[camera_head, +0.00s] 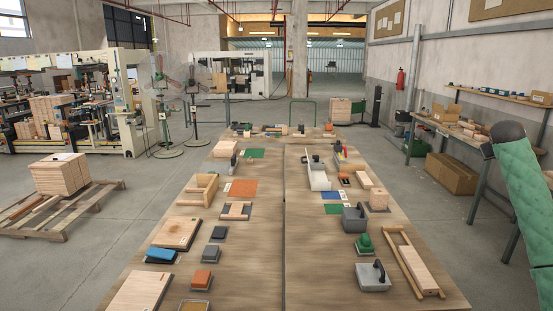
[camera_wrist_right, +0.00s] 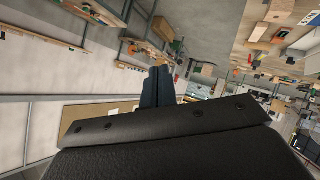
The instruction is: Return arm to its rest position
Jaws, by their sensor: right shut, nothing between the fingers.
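My right arm (camera_head: 525,200) shows at the right edge of the head view, with a green padded link and a dark rounded joint. It is off the right side of the long wooden table (camera_head: 262,255), and its gripper is outside that view. In the right wrist view my right gripper (camera_wrist_right: 158,85) shows as two dark fingers closed together and empty. The wrist view is strongly tilted, with the room turned on its side. My left arm and left gripper are in neither view.
The table holds a grey box with a handle (camera_head: 372,276), a long wooden piece (camera_head: 415,262), an orange block (camera_head: 202,278) and several other parts. A side bench (camera_head: 450,130) stands along the right wall.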

